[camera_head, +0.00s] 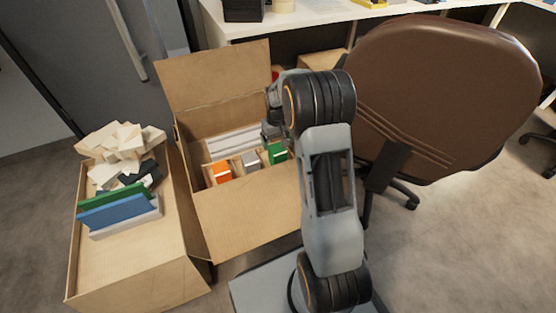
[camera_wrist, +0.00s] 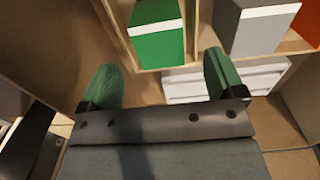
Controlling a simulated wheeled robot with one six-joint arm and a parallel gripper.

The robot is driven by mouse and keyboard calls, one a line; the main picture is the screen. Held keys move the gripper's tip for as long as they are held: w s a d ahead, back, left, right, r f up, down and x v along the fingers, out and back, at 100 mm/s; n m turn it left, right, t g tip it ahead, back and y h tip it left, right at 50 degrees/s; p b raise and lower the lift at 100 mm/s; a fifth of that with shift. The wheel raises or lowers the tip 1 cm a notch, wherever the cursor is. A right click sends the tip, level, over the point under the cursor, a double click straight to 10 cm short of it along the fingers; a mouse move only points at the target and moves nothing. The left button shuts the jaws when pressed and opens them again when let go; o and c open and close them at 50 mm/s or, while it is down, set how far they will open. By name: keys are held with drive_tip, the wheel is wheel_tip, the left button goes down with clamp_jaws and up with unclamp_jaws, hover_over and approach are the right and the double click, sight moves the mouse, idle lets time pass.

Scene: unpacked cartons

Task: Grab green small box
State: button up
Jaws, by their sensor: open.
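The green small box (camera_head: 276,153) stands in a compartment inside the open carton (camera_head: 245,215), at the right end of a row. In the wrist view the green small box (camera_wrist: 158,45), with a white band across it, is at the top, ahead of the fingers. My gripper (camera_wrist: 163,78) has two green fingertips spread apart, with nothing between them. The box lies beyond the fingertips, roughly between their lines. In the head view my arm's end is over the carton's right side, and the fingers are mostly hidden.
An orange box (camera_head: 221,171) and a grey box (camera_head: 249,161) stand left of the green one. White boxes (camera_wrist: 225,80) lie beside the divider. A closed carton (camera_head: 140,265) with folders and papers stands left. A brown chair (camera_head: 445,90) stands right, and a white desk (camera_head: 300,18) behind.

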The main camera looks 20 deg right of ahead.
sight(278, 149)
drive_tip(key=shift+f+b, duration=1.85)
drive_tip(key=shift+f, duration=1.7)
drive_tip(key=shift+r, duration=0.1)
drive_tip(key=c, duration=1.1)
